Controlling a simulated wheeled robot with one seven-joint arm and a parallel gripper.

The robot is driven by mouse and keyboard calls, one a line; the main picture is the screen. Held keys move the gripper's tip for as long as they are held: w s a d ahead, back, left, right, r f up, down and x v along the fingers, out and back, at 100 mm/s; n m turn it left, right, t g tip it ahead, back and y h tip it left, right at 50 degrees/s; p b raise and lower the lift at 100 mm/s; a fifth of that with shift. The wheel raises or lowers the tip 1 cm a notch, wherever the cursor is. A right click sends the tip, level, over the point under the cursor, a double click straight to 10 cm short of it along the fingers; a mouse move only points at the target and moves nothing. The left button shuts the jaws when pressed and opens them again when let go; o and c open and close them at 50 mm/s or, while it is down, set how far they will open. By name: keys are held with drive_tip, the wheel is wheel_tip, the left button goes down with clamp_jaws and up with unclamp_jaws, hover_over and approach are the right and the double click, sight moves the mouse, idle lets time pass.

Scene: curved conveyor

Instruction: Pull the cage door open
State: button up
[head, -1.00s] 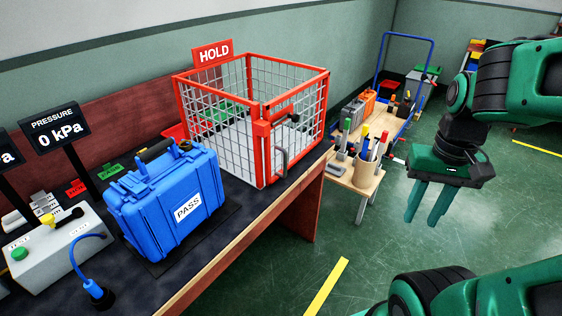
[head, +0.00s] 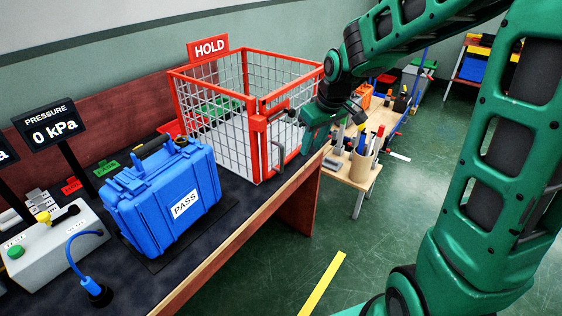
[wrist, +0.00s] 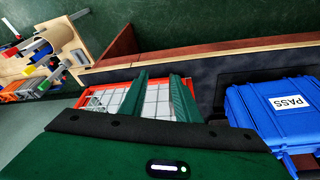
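The red wire cage (head: 212,131) stands on the dark bench under a HOLD sign (head: 208,47). Its front door (head: 258,150) looks shut, with a grey upright handle (head: 279,158) and a dark latch piece (head: 279,109) above it. My gripper (head: 313,138) is at the cage's right side in the head view, close to the door handle but apart from it; its fingertips are hard to make out there. In the wrist view my gripper (wrist: 158,82) has its two green fingers apart with nothing held. The cage's red rim and mesh (wrist: 98,97) show behind the fingers.
A blue case (head: 165,195) marked PASS stands on the bench left of the cage. A wooden side table (head: 357,178) with a pen cup and tools is right of the cage, close behind my arm. The green floor in front of the bench is open.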

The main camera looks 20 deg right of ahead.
sight(282, 169)
drive_tip(key=shift+n+t+y, duration=0.3)
drive_tip(key=shift+n+y, duration=0.2)
drive_tip(key=shift+n, duration=0.3)
drive_tip(key=w+a+f, duration=0.2)
drive_tip(key=f, duration=0.1)
drive_tip(key=w+a+f, duration=0.2)
drive_tip(key=w+f, duration=0.1)
drive_tip(key=f, duration=0.1)
drive_tip(key=w+a+f, duration=0.2)
drive_tip(key=w+f, duration=0.1)
drive_tip(key=f, duration=0.1)
drive_tip(key=shift+w+a, duration=0.15)
drive_tip(key=shift+a, duration=0.05)
clamp_jaws()
